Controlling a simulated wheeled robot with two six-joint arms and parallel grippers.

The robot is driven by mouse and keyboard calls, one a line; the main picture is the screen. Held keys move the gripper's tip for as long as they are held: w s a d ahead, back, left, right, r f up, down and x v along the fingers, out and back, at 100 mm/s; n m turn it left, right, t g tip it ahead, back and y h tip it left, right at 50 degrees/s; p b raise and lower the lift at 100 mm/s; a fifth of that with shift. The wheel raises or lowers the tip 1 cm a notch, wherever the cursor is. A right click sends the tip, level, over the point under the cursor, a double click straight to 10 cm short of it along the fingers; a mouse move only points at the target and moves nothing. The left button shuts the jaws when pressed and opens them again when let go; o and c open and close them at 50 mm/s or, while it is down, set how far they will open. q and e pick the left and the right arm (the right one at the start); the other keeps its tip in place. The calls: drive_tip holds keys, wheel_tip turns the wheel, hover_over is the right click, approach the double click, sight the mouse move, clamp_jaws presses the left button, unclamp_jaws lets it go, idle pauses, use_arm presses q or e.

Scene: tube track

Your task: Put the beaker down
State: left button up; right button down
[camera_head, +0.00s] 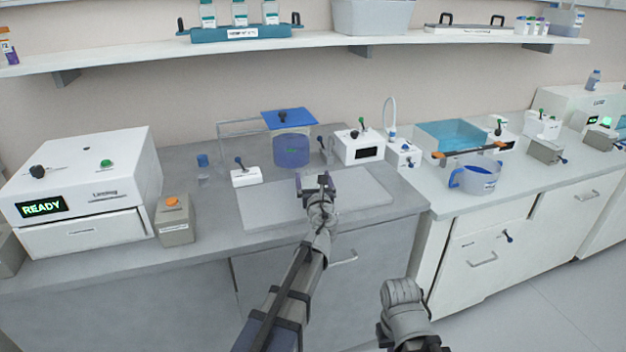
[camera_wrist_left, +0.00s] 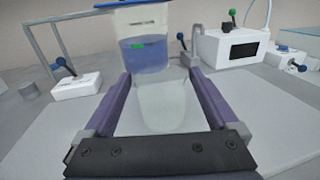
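My left gripper (camera_head: 318,182) is above the grey mat (camera_head: 262,211) on the bench. In the left wrist view a clear, pale greenish beaker (camera_wrist_left: 163,102) stands between the two purple fingers. Its rim spans the gap between the fingertips, so the fingers look closed on its sides. Whether its base touches the mat cannot be made out. In the head view the gripper largely hides the beaker. Only a grey section of my right arm shows at the lower middle; its fingers are not visible.
A container of blue liquid (camera_head: 291,151) under a blue plate (camera_head: 289,118) stands just behind the gripper. A small white switch box (camera_head: 246,177) is left, a white display box (camera_head: 359,147) right. A blue-handled jug (camera_head: 476,178) stands farther right. The mat's right part is clear.

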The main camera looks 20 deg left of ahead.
use_arm(q)
drive_tip(key=shift+o, duration=0.3)
drive_tip(key=shift+r, duration=0.2)
drive_tip(key=v, duration=1.2)
